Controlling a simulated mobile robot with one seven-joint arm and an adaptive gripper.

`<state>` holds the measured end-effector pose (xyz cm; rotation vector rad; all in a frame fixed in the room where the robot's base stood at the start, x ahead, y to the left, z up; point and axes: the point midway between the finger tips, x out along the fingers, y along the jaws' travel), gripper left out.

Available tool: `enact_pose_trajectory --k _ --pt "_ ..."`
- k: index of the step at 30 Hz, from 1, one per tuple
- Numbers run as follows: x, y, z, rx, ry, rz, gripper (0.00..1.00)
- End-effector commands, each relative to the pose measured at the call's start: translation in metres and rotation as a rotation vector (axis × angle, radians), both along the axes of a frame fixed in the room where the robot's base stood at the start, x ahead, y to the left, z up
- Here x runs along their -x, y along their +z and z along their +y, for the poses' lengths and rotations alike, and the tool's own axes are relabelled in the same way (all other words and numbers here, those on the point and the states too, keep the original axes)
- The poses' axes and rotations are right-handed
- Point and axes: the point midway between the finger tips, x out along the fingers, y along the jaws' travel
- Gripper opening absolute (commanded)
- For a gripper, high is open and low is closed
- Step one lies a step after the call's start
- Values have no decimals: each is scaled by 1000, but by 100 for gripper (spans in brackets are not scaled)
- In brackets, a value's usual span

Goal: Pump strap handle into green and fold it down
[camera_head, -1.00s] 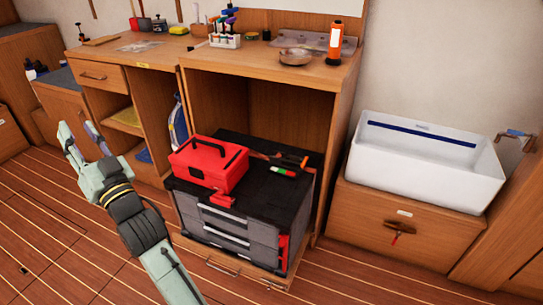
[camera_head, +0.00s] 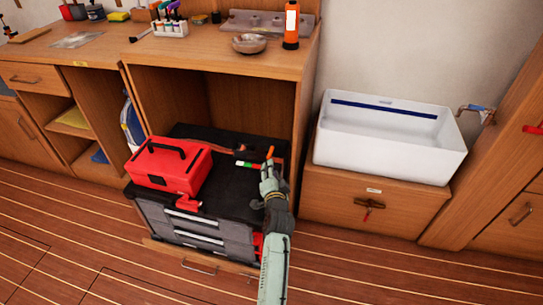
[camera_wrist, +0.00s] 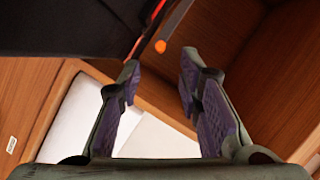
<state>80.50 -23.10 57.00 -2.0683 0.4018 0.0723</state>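The strap device lies on top of the black-topped tool chest (camera_head: 225,205), right of a red toolbox. Its orange-tipped handle (camera_head: 270,153) shows just beyond my gripper (camera_head: 268,168). A small gauge strip (camera_head: 247,164) with green, white and red parts lies left of my gripper. In the wrist view my gripper (camera_wrist: 160,78) is open and empty, with its two purple-padded fingers apart. The orange tip (camera_wrist: 160,46) appears ahead of the gap between the fingers. My gripper and wrist hide part of the device, and I cannot tell the handle's angle.
The red toolbox (camera_head: 168,166) stands left on the chest. Wooden cabinet walls (camera_head: 305,110) rise behind and right of the chest. A white sink (camera_head: 390,145) stands to the right. The floor (camera_head: 60,220) in front is clear.

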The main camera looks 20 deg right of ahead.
Motion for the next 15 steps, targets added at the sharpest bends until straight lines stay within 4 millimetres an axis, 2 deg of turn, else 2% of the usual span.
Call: enact_pose_trajectory --k 9,15 --pt "-56 -9 -15 7 3 2 32" --pt "-76 -15 -20 6 2 0 32"
